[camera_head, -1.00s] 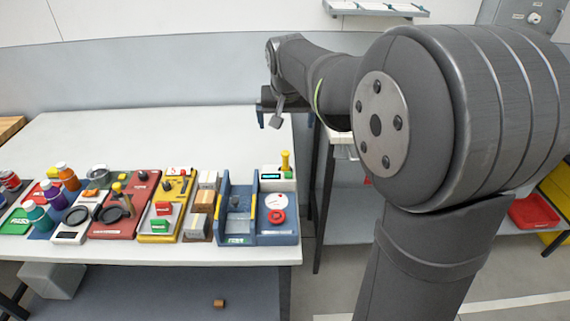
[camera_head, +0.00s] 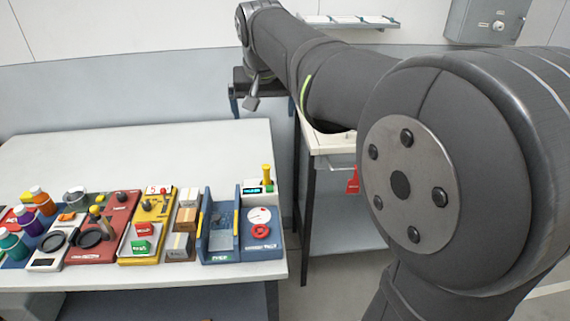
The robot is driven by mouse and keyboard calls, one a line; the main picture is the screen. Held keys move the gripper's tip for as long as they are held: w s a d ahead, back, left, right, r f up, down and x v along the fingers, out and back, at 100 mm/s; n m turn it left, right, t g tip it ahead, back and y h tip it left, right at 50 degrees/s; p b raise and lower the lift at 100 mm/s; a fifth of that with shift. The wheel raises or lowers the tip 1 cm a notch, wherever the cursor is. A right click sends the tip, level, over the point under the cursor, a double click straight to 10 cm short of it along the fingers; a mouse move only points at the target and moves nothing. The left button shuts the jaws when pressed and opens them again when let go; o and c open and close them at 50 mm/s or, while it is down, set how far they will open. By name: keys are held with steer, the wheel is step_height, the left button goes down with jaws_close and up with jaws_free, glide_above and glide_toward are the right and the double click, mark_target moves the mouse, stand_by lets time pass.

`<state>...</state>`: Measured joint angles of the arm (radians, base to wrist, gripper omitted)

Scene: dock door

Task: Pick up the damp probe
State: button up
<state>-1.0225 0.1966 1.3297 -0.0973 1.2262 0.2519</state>
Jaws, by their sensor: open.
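What looks like the damp probe, an upright yellow-handled piece (camera_head: 267,175), stands at the back right of the blue tray group on the white bench. Beside it is a small white unit (camera_head: 252,190) with a dark lit display. My gripper (camera_head: 262,112) is open and empty, with its fingers pointing down. It is up beyond the bench's back right corner, well apart from the yellow piece. The arm hides part of the right finger area.
The white bench (camera_head: 130,150) is clear at the back. A side stand (camera_head: 335,144) holds a red item (camera_head: 353,182).

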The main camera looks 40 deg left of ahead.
steer(key=shift+r, duration=0.1)
steer(key=c, duration=1.1)
steer(key=n+g+h, duration=0.3)
steer(key=n, duration=0.6)
glide_above(266, 175)
step_height(266, 175, down, 13)
steer(key=f, duration=1.1)
steer(key=w+f, duration=0.1)
steer(key=f, duration=0.5)
steer(key=shift+a+f, duration=0.3)
steer(key=shift+a, duration=0.05)
